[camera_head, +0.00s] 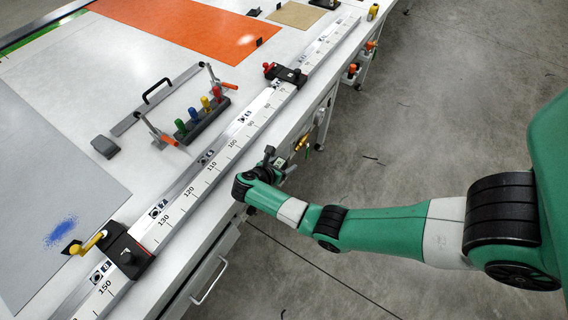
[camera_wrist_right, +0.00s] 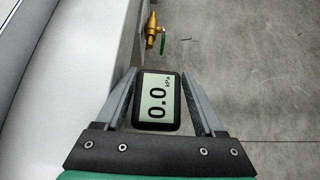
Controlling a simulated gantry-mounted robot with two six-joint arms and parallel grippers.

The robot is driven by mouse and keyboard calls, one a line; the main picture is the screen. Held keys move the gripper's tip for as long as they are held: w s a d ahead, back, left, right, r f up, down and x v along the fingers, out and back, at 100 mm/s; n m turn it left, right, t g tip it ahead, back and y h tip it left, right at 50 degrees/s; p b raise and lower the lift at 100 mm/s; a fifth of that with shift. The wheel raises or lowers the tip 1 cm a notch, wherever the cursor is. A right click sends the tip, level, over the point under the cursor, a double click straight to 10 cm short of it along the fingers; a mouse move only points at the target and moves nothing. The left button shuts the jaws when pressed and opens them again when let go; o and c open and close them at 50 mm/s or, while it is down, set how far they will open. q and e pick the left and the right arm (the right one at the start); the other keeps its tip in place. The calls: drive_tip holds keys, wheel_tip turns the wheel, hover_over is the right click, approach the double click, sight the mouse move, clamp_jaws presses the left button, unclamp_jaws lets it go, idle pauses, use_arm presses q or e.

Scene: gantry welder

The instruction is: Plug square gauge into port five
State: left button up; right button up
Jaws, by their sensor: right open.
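The square gauge (camera_wrist_right: 157,100) is dark with rounded corners, and its display reads 0.0 kPa. In the right wrist view it sits between the two fingers of my right gripper (camera_wrist_right: 158,75). The fingers are open, one on each side of it, with narrow gaps visible. In the head view my right gripper (camera_head: 278,165) is at the table's right edge, partly hidden by its own wrist. A brass valve with a green handle (camera_wrist_right: 152,32) lies just beyond the gauge; it also shows in the head view (camera_head: 301,143). I cannot tell which port is number five. My left gripper is out of view.
A scale rail (camera_head: 228,140) with black clamps runs along the white table's edge. Colored plugs in a holder (camera_head: 203,120), a handled bar (camera_head: 155,97) and an orange sheet (camera_head: 190,25) lie on the table. More fittings (camera_head: 351,70) are farther along the side. The floor at right is clear.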

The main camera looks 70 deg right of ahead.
drive_tip(key=p+v, duration=0.1)
drive_tip(key=v, duration=1)
drive_tip(key=shift+a+r+p, duration=0.25)
drive_tip(key=shift+p, duration=0.15)
